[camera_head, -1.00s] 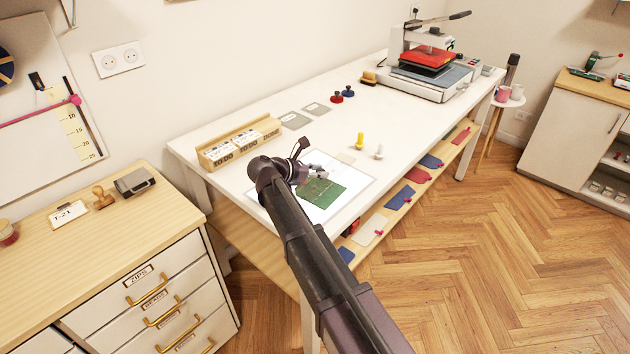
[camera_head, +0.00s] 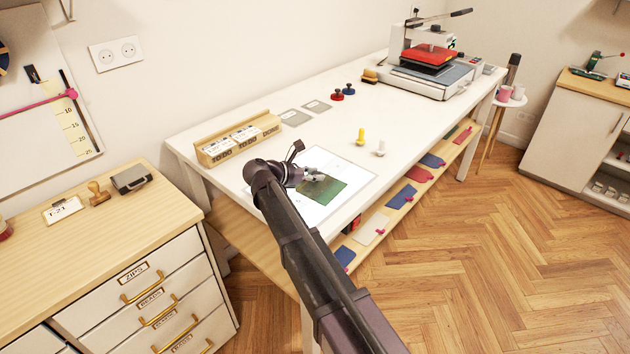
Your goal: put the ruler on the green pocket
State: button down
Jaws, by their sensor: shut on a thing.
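The green pocket (camera_head: 330,190) lies flat on a white mat (camera_head: 362,181) near the front of the white table. My gripper (camera_head: 311,176) is over the pocket's upper left part, pointing down to the right. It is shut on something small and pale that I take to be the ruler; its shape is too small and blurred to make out. My arm hides the mat's left part. I cannot tell whether the held thing touches the pocket.
A wooden card holder (camera_head: 238,139) stands behind the mat. Yellow (camera_head: 360,137) and white pegs (camera_head: 380,149) stand right of it. A heat press (camera_head: 430,68) is at the far end. Flat coloured pieces lie on the shelf below. The table's middle is clear.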

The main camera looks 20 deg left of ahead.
jog(key=shift+f+b, duration=0.35)
jog(key=shift+f, duration=0.15)
jog(key=shift+c, duration=1.8)
grip_release()
jog(key=shift+r, duration=0.2)
jog(key=shift+r+p, duration=0.15)
jog(key=shift+p, duration=0.2)
jog(key=shift+s+a+r, duration=0.2)
jog(key=shift+s, duration=0.05)
jog(key=p+v, duration=0.4)
jog(key=v, duration=0.7)
jog(key=shift+s+a, duration=0.1)
